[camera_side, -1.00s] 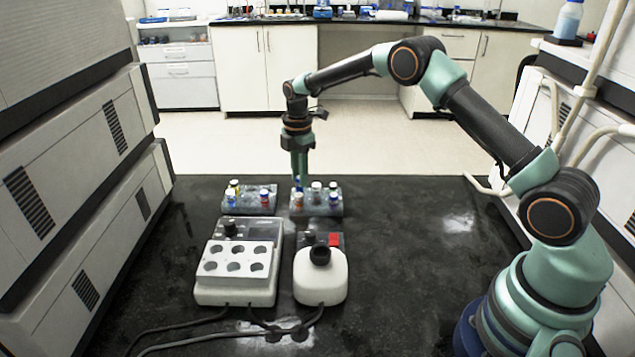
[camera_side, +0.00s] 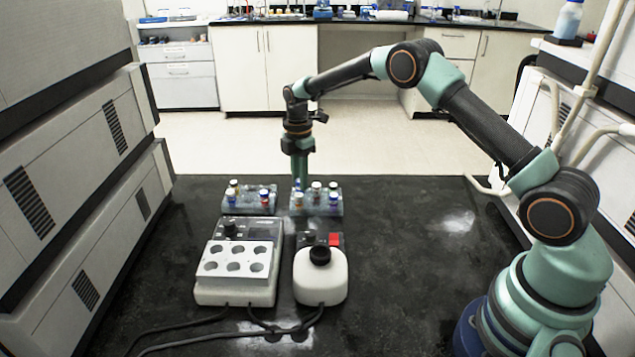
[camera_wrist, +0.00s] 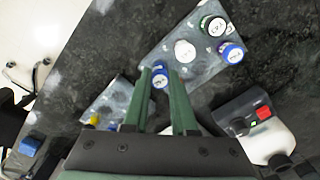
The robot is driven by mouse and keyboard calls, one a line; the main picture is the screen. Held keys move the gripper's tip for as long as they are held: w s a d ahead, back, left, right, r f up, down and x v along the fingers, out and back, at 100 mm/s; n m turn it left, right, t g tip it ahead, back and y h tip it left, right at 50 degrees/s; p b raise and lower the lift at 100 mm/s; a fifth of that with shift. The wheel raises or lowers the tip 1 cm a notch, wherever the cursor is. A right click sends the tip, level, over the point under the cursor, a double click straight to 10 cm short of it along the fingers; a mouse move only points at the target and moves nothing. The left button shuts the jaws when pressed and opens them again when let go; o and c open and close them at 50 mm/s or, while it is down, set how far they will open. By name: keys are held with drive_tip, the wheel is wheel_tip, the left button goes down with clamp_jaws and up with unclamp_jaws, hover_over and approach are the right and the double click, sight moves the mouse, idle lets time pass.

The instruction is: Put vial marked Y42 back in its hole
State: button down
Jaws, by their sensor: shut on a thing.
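My gripper (camera_side: 299,180) points down over the back left part of the right-hand rack (camera_side: 327,210). In the wrist view my gripper (camera_wrist: 161,71) has its two green fingers on either side of a blue-capped vial (camera_wrist: 160,81) and is shut on it. The cap's mark is too small to read, so I cannot tell whether it is Y42. The vial's lower part is hidden, and I cannot tell whether it is in a hole. The same rack (camera_wrist: 203,72) also carries a white-capped vial (camera_wrist: 185,51), a green-capped vial (camera_wrist: 214,25) and another blue-capped vial (camera_wrist: 231,53).
A second rack (camera_side: 240,207) with several vials stands just to the left. In front are a white block with round holes (camera_side: 238,262) and a white device with a black top (camera_side: 320,278). Cables lie at the front. The right of the dark bench is clear.

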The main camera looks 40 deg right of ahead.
drive_tip(key=shift+f, duration=0.45)
drive_tip(key=shift+c, duration=1.6)
unclamp_jaws()
drive_tip(key=shift+r, duration=0.15)
drive_tip(key=shift+r, duration=2.85)
